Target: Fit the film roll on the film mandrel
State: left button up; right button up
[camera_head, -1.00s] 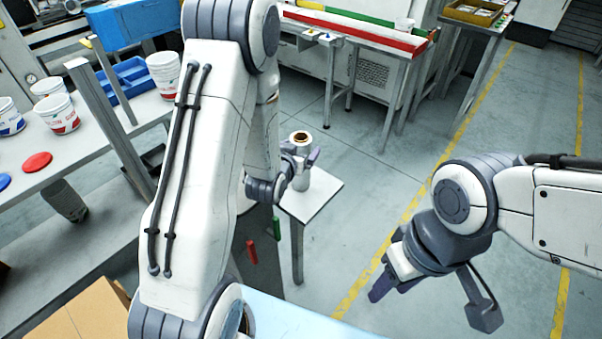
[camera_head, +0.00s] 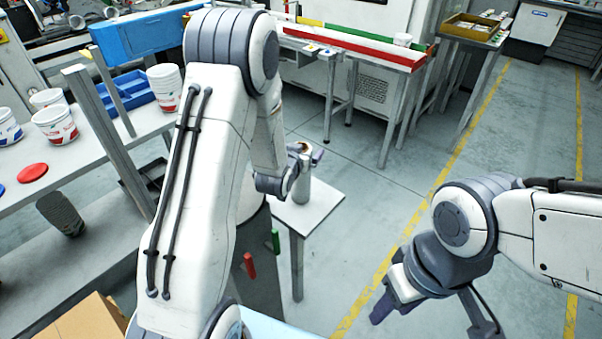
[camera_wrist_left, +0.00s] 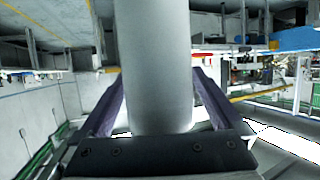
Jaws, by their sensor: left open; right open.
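The film roll (camera_head: 303,187) is a pale grey-white upright cylinder with a brown core at its top. It stands on a small white table in the head view. My left gripper (camera_head: 301,163) is at the roll's upper part, partly hiding it. In the left wrist view the roll (camera_wrist_left: 157,60) rises between the two purple fingers of this gripper, which are open with a gap showing at least on the left. My right gripper (camera_head: 390,298) is open and empty over the floor at the lower right. I cannot make out the film mandrel.
The small white table (camera_head: 322,207) has bare top around the roll. A grey bench (camera_head: 100,158) with white buckets (camera_head: 165,85) and a red lid (camera_head: 32,173) stands at the left. A bench with red and green rails (camera_head: 355,43) stands behind.

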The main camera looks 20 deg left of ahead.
pick_arm(q)
grip_shut()
jog(key=shift+r, duration=0.15)
